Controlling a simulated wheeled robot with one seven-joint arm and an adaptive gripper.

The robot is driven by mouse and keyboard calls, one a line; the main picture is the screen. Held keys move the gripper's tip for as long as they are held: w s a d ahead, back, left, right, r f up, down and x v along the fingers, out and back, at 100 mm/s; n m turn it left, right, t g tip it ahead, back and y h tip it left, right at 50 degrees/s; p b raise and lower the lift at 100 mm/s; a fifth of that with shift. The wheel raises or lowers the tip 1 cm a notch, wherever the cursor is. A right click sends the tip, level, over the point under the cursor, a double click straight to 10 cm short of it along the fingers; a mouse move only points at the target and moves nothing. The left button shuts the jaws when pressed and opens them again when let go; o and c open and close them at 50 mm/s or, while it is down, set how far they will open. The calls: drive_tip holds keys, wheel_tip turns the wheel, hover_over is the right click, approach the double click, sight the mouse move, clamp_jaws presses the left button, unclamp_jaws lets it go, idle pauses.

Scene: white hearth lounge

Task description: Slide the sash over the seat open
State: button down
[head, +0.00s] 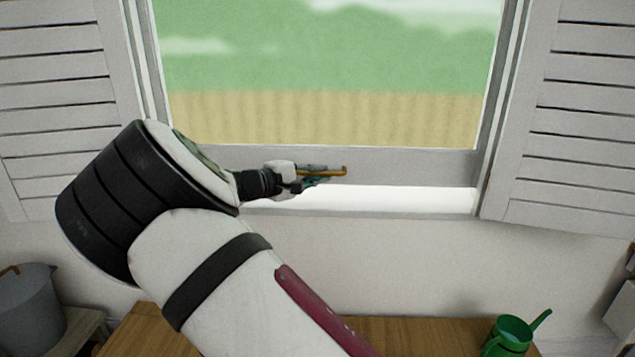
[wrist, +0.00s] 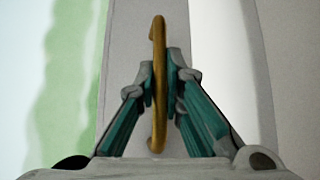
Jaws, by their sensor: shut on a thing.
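The window sash (head: 420,165) is a pale grey frame around a pane with a green and tan outdoor view. A bright white gap (head: 400,200) shows between its bottom rail and the sill, so the sash stands partly raised. A brass handle (head: 344,171) sits on the bottom rail; it also shows as an upright golden bar in the wrist view (wrist: 158,120). My gripper (head: 318,174) is at the handle, and in the wrist view its teal fingers (wrist: 161,85) are closed on either side of the bar. My arm hides the left part of the sill.
Slatted white shutters stand open at the left (head: 60,100) and right (head: 580,120) of the window. A wooden seat top (head: 420,335) lies below, with a green watering can (head: 511,335) at its right. A grey bucket (head: 28,310) stands at the lower left.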

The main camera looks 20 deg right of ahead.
sight(316, 122)
wheel_tip(316, 122, up, 13)
drive_tip(key=p, duration=0.6)
drive_tip(key=shift+f, duration=0.1)
drive_tip(key=c, duration=1.7)
unclamp_jaws()
drive_tip(key=shift+f, duration=0.1)
drive_tip(key=shift+a, duration=0.1)
drive_tip(key=v, duration=1.2)
